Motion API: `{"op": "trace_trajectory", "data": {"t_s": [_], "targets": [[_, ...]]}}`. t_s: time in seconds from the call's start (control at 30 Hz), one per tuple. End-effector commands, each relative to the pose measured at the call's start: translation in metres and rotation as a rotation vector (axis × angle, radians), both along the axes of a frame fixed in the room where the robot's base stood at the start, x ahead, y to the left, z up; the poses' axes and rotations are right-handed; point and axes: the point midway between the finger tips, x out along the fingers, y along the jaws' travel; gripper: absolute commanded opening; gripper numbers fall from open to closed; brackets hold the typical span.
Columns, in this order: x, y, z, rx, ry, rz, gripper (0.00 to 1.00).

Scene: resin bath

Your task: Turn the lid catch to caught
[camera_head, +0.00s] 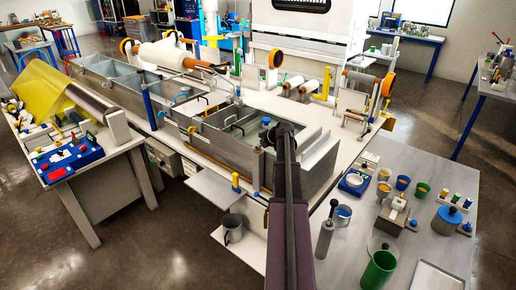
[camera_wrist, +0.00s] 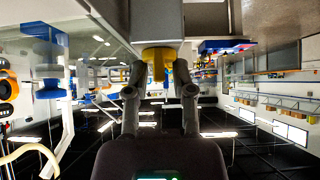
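In the wrist view a yellow turning piece (camera_wrist: 157,54), which looks like the lid catch, sits on the end of a grey block. A short yellow tab hangs down from its middle. My gripper (camera_wrist: 159,75) has its two dark fingers spread apart, one on each side of the tab, with the tips close to the yellow piece. I cannot tell whether they touch it. In the head view my dark wrist (camera_head: 283,133) is over the near right end of the grey bath (camera_head: 225,145); the yellow piece and the fingertips are hidden there.
A grey bench (camera_head: 335,262) with cups, a green bucket (camera_head: 379,270) and a dark-handled cylinder (camera_head: 325,238) lies right of my arm. A low shelf with a grey mug (camera_head: 232,229) is at left. A side table (camera_head: 75,185) holds a yellow sheet and blue tools.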

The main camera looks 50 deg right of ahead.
Motion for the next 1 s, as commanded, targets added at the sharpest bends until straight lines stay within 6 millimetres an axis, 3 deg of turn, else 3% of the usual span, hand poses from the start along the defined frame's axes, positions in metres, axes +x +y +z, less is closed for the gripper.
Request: {"op": "trace_trajectory", "data": {"t_s": [0.47,1.0], "targets": [[-0.0023,0.0014,-0.0012,0.000,0.005,-0.041,0.00],[-0.0037,0.0025,-0.0016,-0.001,0.007,-0.351,0.00]]}}
